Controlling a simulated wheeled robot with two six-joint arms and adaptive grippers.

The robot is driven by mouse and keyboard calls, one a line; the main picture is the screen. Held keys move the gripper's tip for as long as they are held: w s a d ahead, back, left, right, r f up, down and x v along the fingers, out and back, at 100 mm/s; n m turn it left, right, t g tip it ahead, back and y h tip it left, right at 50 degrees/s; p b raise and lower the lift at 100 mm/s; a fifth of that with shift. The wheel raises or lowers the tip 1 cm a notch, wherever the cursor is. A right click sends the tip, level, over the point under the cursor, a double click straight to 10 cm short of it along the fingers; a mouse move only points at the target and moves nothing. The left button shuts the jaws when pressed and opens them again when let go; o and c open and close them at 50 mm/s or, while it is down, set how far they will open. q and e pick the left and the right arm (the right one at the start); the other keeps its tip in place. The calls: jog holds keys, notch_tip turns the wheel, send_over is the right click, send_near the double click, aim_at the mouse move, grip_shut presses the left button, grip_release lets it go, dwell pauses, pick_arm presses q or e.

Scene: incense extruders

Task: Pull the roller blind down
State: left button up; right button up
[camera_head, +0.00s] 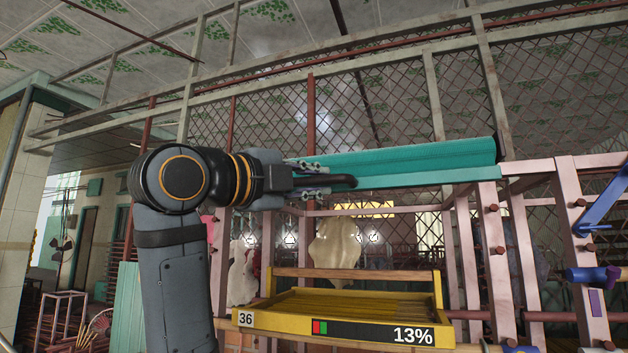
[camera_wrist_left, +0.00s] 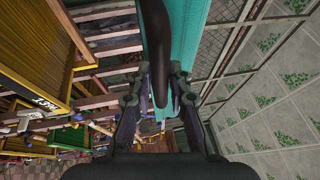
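The roller blind (camera_head: 410,163) is a long teal roll, lying level across the front of the pink frame, rolled up. It also shows in the wrist view as a teal strip (camera_wrist_left: 185,35). A dark curved handle (camera_head: 342,183) sticks out at its left end. The handle also shows in the wrist view (camera_wrist_left: 156,50), reaching down between the fingers. My left gripper (camera_head: 318,180) comes in from the left at the blind's height. Its two fingers stand apart, one on either side of the handle, with gaps visible. My right gripper is not in view.
A yellow tray (camera_head: 335,333) marked 36 and 13% stands below the blind. Pink posts (camera_head: 497,250) and a blue lever (camera_head: 602,208) stand at the right. A wire mesh screen (camera_head: 380,105) rises behind. Cream lumps (camera_head: 335,250) hang above the tray.

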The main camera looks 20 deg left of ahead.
pick_arm(q)
jog(key=shift+c, duration=1.2)
grip_shut()
jog(key=shift+f+b, duration=0.3)
jog(key=shift+f, duration=0.1)
notch_tip(320, 180, down, 26)
jog(key=b, duration=2.1)
jog(key=shift+f+b, duration=0.15)
jog(key=shift+b, duration=0.25)
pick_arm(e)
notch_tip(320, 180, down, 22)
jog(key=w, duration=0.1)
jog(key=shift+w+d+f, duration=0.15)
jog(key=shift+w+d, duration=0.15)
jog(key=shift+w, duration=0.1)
pick_arm(q)
jog(key=o, duration=0.8)
grip_release()
jog(key=shift+a, duration=0.15)
jog(key=shift+c, duration=0.2)
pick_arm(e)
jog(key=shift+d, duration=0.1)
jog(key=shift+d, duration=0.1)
